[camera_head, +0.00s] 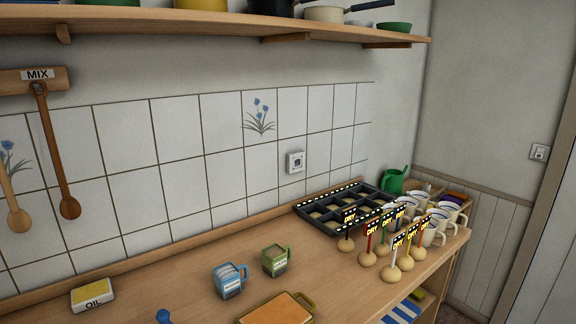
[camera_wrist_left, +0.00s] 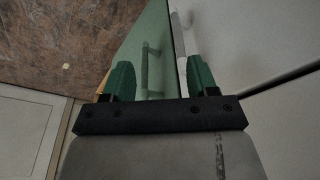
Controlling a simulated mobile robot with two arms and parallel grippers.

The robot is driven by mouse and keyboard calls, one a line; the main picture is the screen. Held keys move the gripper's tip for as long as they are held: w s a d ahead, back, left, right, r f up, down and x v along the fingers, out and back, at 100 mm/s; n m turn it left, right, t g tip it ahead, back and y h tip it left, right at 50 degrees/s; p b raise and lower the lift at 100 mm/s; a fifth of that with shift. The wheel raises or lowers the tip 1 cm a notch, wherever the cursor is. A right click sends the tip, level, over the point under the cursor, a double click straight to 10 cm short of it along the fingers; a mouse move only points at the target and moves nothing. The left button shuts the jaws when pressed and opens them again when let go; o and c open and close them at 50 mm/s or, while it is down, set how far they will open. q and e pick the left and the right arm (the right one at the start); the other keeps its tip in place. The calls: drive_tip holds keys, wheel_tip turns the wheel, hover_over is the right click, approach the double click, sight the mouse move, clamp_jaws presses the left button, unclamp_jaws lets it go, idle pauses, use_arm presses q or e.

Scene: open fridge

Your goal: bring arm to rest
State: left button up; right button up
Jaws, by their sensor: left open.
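My left gripper (camera_wrist_left: 160,80) shows in the left wrist view, with two green fingers on a black mount. The fingers stand apart and nothing is held between them. Beyond them is a green panel (camera_wrist_left: 150,45) with what looks like a bar handle (camera_wrist_left: 145,70); I cannot tell how far away it is. Neither gripper shows in the head view. My right gripper is in no view.
A wooden counter (camera_head: 190,300) holds a blue mug (camera_head: 229,281), a green mug (camera_head: 275,260), an OIL box (camera_head: 92,294), a black tray (camera_head: 325,225), several DRY markers and white mugs. A shelf (camera_head: 200,22) hangs above. A brown surface (camera_wrist_left: 60,40) shows in the wrist view.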

use_arm(q)
drive_tip(key=s+a+f+g, duration=0.1)
drive_tip(key=s+a+f, duration=0.2)
drive_tip(key=s+f, duration=1.4)
drive_tip(key=shift+f, duration=0.7)
